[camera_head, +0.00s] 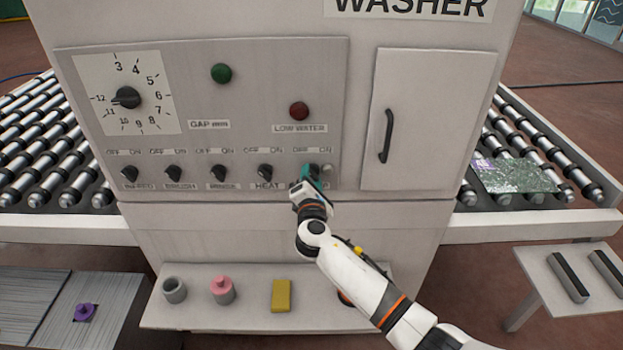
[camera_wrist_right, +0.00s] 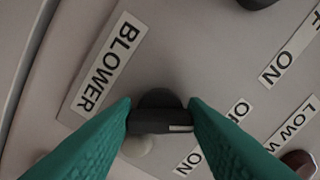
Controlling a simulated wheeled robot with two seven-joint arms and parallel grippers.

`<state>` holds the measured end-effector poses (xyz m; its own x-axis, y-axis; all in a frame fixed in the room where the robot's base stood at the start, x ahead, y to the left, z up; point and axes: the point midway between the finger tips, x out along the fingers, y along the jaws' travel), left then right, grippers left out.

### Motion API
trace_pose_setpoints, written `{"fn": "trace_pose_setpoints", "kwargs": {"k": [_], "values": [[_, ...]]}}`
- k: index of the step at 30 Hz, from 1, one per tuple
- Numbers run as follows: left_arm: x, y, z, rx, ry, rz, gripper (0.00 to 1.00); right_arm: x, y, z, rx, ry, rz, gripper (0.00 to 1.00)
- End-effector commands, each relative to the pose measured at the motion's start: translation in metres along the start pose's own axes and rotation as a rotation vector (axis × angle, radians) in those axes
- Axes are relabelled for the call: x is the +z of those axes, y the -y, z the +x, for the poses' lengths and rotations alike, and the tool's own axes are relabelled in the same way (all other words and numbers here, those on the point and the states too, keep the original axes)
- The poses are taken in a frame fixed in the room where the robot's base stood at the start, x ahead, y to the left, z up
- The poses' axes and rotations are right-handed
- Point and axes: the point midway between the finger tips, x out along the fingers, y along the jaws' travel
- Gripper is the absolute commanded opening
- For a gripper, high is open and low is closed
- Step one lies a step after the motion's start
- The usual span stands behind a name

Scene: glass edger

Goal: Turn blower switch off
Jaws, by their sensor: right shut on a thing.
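The blower switch (camera_head: 314,169) is the rightmost black knob in the lower row of the washer panel. My right gripper (camera_head: 308,174) reaches up to it and largely covers it and its label. In the right wrist view the teal fingers of my right gripper (camera_wrist_right: 160,116) are shut on the sides of the black blower switch (camera_wrist_right: 158,122). A white mark on the knob lies at its right side, facing the OFF and ON labels; which one it points at I cannot tell. The BLOWER label (camera_wrist_right: 106,66) is at upper left. My left gripper is out of view.
The heat knob (camera_head: 265,172) is close to the left of my gripper. A pale round button (camera_head: 327,169) is just right of the blower switch. A cabinet door (camera_head: 430,120) with a black handle is further right. A shelf (camera_head: 200,315) with several small items lies below.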

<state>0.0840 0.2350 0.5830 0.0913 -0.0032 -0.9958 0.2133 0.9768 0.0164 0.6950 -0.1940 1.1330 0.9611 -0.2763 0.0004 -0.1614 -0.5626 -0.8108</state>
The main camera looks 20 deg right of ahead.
Motion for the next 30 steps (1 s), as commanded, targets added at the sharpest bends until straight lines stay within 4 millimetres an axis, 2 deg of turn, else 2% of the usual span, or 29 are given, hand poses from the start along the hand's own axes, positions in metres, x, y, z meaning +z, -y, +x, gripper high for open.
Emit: {"fn": "trace_pose_setpoints", "kwargs": {"k": [2, 3, 6, 15, 19, 23, 30], "values": [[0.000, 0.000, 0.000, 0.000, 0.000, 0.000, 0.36, 0.002, -0.002, -0.001, 0.003, 0.002, -0.005, 0.17], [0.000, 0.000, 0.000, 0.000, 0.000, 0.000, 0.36, 0.002, -0.002, -0.001, 0.003, 0.002, -0.005, 0.45], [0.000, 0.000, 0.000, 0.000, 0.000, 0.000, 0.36, 0.001, -0.002, -0.001, 0.002, 0.002, -0.004, 0.61], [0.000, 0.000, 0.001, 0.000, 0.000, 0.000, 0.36, 0.001, -0.001, -0.001, 0.001, 0.001, -0.001, 0.61], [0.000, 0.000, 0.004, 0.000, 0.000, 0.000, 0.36, 0.002, -0.002, -0.010, 0.000, 0.002, -0.001, 0.61], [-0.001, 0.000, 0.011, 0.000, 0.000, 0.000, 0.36, 0.003, -0.003, -0.032, 0.000, 0.003, 0.002, 0.61], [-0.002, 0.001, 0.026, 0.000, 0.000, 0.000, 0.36, 0.004, -0.004, -0.083, 0.001, 0.003, 0.000, 0.61]]}}
